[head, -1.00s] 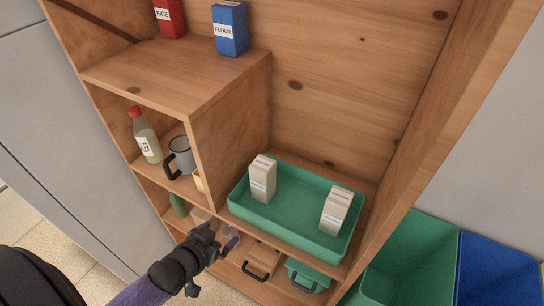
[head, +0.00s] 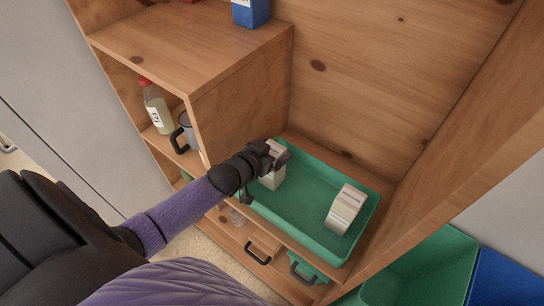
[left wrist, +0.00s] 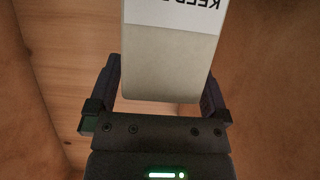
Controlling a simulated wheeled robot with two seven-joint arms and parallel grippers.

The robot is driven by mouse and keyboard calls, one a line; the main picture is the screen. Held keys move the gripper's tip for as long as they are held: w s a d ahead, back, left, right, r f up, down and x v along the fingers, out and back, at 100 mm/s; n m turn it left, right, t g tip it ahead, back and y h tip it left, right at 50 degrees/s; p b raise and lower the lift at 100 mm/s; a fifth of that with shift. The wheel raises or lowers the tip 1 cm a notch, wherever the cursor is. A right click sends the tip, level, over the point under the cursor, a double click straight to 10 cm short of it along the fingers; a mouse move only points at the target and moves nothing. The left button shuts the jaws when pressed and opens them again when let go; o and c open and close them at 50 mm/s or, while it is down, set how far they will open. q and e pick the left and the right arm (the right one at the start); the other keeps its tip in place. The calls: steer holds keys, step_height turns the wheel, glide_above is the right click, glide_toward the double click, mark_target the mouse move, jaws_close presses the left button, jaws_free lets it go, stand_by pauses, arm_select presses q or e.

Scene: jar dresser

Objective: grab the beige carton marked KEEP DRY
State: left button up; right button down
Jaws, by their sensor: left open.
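The beige carton marked KEEP DRY (head: 273,181) stands at the left end of the green tray (head: 318,258), partly hidden behind my left gripper (head: 262,170). In the left wrist view the carton (left wrist: 170,62) shows close up, with part of its white label upside down at the top edge. My left gripper (left wrist: 160,88) is open, with one finger on each side of the carton. A narrow gap shows on the left side; contact on the right cannot be told. A second beige carton (head: 346,208) stands at the tray's right end; its label is too small to read.
The tray sits on a wooden shelf with a divider wall (head: 240,110) on its left. A bottle (head: 157,108) and a mug (head: 186,132) stand in the left compartment. A blue box (head: 250,12) is above. Bins (head: 425,262) are at the lower right.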

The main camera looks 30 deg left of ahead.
arm_select(q)
steer(key=shift+r, duration=0.1)
jaws_close()
stand_by(0.4)
